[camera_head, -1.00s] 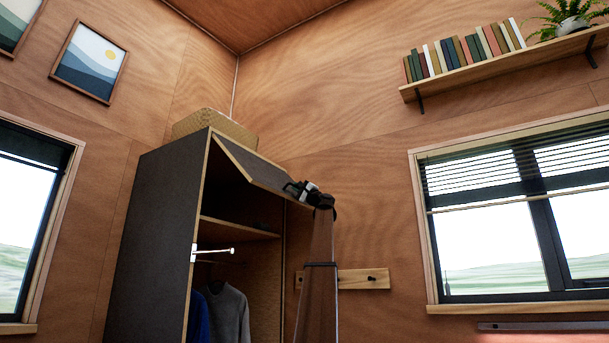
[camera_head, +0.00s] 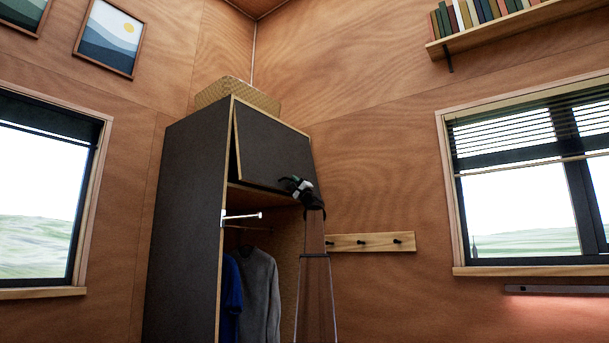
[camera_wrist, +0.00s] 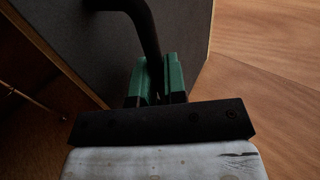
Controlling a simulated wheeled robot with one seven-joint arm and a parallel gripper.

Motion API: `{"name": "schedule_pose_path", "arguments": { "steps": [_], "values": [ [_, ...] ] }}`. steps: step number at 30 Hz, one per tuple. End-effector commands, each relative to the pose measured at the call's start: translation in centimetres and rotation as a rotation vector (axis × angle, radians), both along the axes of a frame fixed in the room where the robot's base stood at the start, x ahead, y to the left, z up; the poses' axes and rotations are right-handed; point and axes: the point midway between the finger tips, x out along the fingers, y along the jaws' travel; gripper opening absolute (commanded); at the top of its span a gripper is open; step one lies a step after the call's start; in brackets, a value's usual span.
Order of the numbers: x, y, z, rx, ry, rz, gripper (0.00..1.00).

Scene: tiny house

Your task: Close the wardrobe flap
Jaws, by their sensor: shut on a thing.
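The wardrobe (camera_head: 185,220) stands in the corner, dark grey with pale wood edges. Its flap (camera_head: 268,150) is hinged at the top and hangs down steeply, with its lower edge still out from the frame and a narrow wedge gap at its left side. My gripper (camera_head: 290,182) is at the flap's lower right part. In the wrist view my green fingers (camera_wrist: 160,80) are shut on the black curved handle (camera_wrist: 145,22), with the grey flap (camera_wrist: 75,45) behind it. The fingers hide part of the handle.
Below the flap, the open wardrobe shows a white-tipped rod (camera_head: 242,216) at its left edge and hanging clothes (camera_head: 260,290). A woven basket (camera_head: 238,95) sits on top. A hook rail (camera_head: 370,242) is on the wall to the right.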

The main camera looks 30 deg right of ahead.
Motion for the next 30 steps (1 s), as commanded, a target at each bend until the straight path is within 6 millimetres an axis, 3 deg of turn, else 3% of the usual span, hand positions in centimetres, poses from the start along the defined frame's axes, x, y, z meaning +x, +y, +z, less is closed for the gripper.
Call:
{"name": "schedule_pose_path", "arguments": {
  "steps": [1,6,12,29,30],
  "values": [
    [1.6,0.5,-0.4,0.0,0.001,0.004,0.0],
    [4.7,1.7,-1.3,0.0,0.001,0.003,0.0],
    [6.9,2.5,-1.7,-0.002,0.0,0.001,0.0],
    [8.2,2.9,-1.8,-0.001,0.003,0.0,0.0],
    [8.2,2.9,-1.8,-0.001,0.003,0.0,0.16]
  ]
}}
